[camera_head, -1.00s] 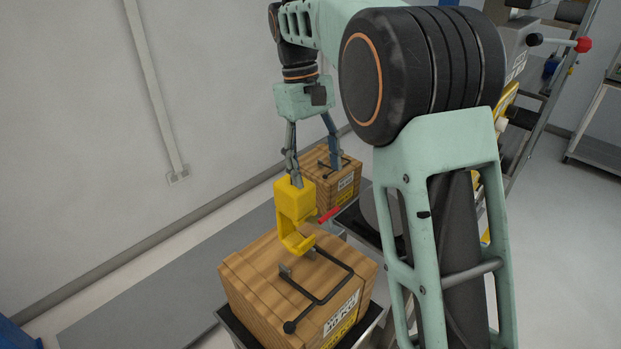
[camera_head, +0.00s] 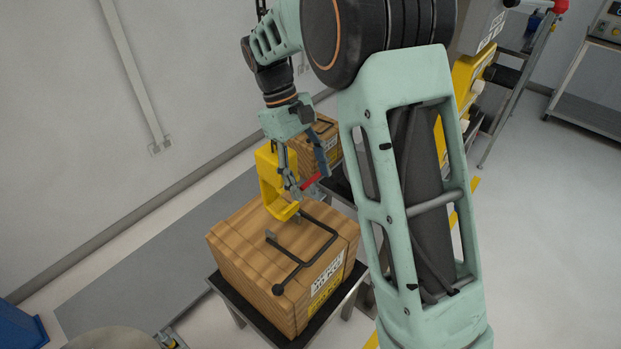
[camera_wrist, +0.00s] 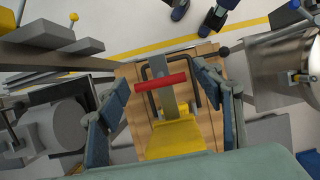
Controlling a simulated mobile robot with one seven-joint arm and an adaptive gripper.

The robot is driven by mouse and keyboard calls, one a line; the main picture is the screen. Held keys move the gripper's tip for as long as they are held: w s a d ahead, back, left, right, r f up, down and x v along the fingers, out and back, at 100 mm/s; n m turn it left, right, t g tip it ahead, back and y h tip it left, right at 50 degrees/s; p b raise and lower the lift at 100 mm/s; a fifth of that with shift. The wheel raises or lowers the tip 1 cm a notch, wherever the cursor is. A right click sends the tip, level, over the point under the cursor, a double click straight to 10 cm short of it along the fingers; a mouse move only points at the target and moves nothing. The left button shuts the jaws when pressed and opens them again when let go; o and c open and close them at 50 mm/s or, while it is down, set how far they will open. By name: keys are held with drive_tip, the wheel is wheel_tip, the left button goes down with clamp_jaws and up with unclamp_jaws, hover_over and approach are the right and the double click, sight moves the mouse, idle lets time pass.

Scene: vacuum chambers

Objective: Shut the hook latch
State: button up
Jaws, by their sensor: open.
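The yellow hook (camera_head: 270,175) hangs upright above a wooden crate, its lower curve at the crate's black lid bar (camera_head: 310,250). A red latch handle (camera_head: 311,180) sticks out from the hook's right side. In the wrist view the red handle (camera_wrist: 162,82) lies crosswise over a grey strip, with the yellow hook body (camera_wrist: 176,140) below it. My gripper (camera_head: 307,183) is open beside the hook, with its fingers around the red handle's area. In the wrist view my gripper's fingers (camera_wrist: 161,80) stand wide on both sides of the handle. I cannot tell whether they touch it.
The wooden crate (camera_head: 250,240) stands on a small dark-topped stand. A second crate (camera_head: 325,130) stands behind the hook. The wall is at the left, a blue bin (camera_head: 22,328) at the lower left. Open floor (camera_head: 540,230) lies to the right.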

drive_tip(key=shift+s+d+f, duration=0.1)
drive_tip(key=shift+f, duration=0.25)
drive_tip(key=shift+c, duration=0.7)
clamp_jaws()
